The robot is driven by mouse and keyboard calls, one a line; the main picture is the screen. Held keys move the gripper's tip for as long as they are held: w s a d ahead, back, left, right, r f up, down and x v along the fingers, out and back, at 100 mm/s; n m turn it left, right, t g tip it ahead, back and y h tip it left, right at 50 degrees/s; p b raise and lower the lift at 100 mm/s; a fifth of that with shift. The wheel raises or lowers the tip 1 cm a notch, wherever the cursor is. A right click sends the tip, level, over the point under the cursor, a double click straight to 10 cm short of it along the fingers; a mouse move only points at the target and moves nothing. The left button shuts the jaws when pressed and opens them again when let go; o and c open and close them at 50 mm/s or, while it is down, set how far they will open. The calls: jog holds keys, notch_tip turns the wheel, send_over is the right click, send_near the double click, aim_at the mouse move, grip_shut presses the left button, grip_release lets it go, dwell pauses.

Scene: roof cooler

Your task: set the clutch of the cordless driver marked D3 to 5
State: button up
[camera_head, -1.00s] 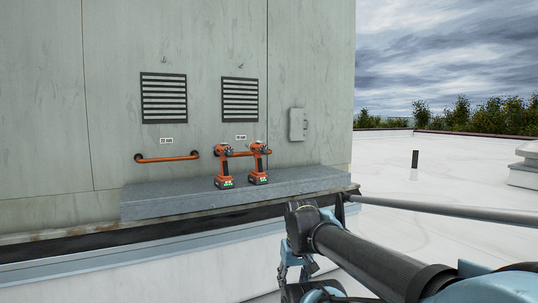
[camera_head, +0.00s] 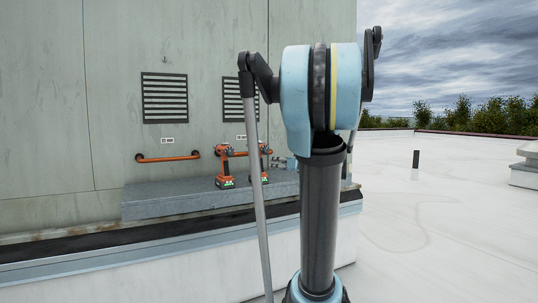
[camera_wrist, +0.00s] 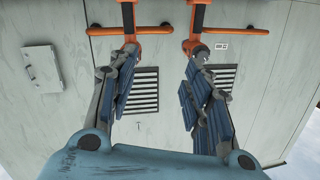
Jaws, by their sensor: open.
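Two orange and black cordless drivers stand upright, side by side, on a grey ledge (camera_head: 150,203). The left driver (camera_head: 225,168) shows clearly in the head view; the right driver (camera_head: 264,164) is partly covered by my arm's rod. Neither D3 mark nor clutch numbers can be read. In the wrist view, which is upside down, orange parts of the drivers show at the top, one near the left finger (camera_wrist: 129,18) and one near the right finger (camera_wrist: 196,20). My gripper (camera_wrist: 162,85) is open, with nothing between its fingers. In the head view it is mostly hidden behind my arm.
Orange handrails are fixed to the wall, one left of the drivers (camera_head: 167,158) and one behind them. Louvred vents (camera_head: 164,98) sit above. A grey wall box (camera_wrist: 42,68) shows in the wrist view. White roof (camera_head: 440,220) lies open to the right.

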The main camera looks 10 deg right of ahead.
jog(key=w+d+r+t, duration=0.2)
jog(key=w+d+r, duration=0.1)
jog(key=d, duration=0.2)
send_near(267, 150)
jog(key=shift+m+h, duration=0.4)
jog(key=x, duration=0.7)
jog(key=shift+w+a+r, duration=0.2)
jog(key=shift+w+a, duration=0.05)
jog(key=shift+a, duration=0.15)
grip_shut()
